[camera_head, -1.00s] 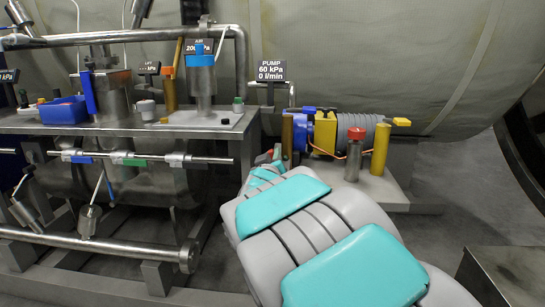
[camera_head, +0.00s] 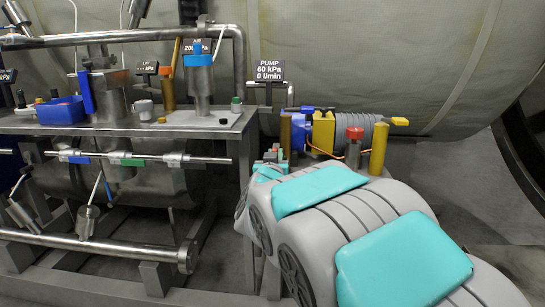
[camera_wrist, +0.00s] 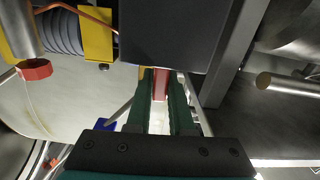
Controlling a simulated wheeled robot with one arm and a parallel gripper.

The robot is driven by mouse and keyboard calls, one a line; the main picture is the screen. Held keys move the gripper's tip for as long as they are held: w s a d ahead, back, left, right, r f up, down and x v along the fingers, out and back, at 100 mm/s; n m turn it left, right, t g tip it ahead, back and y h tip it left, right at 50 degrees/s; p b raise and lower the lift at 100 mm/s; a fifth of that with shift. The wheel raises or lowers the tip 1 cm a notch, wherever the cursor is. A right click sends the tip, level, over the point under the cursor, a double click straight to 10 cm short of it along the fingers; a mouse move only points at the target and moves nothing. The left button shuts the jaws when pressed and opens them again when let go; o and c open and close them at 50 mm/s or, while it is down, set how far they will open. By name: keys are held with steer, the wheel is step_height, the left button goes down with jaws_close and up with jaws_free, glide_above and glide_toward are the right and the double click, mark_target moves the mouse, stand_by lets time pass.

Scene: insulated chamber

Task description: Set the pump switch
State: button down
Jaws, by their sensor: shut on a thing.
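The pump (camera_head: 348,132), a grey ribbed cylinder with yellow end plates, stands right of the metal bench. It also shows at the upper left of the wrist view (camera_wrist: 66,32). The sign marked PUMP (camera_head: 270,71) reads 60 kPa and 0 l/min. My gripper (camera_head: 270,158) is small and partly hidden by my arm, beside the bench's right end. In the wrist view, its green fingers (camera_wrist: 161,80) are shut on a narrow red piece (camera_wrist: 160,87), which looks like the switch lever. A dark box (camera_wrist: 178,35) lies just beyond the fingertips and hides what is behind it.
A red-capped metal post (camera_head: 354,144) and a yellow post (camera_head: 379,149) stand in front of the pump. The metal bench (camera_head: 130,128) carries a blue bin (camera_head: 62,111) and several fittings. A pipe (camera_head: 90,247) runs low at the left.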

steer(key=m, duration=0.2)
steer(key=d+m+b, duration=0.1)
steer(key=m, duration=0.2)
steer(key=shift+d+f, duration=0.2)
steer(key=shift+m, duration=0.4)
steer(key=c, duration=0.8)
jaws_free()
steer(key=shift+s, duration=0.1)
steer(key=shift+s+r, duration=0.1)
steer(key=shift+s, duration=0.5)
steer(key=s, duration=0.6)
steer(key=shift+s, duration=0.2)
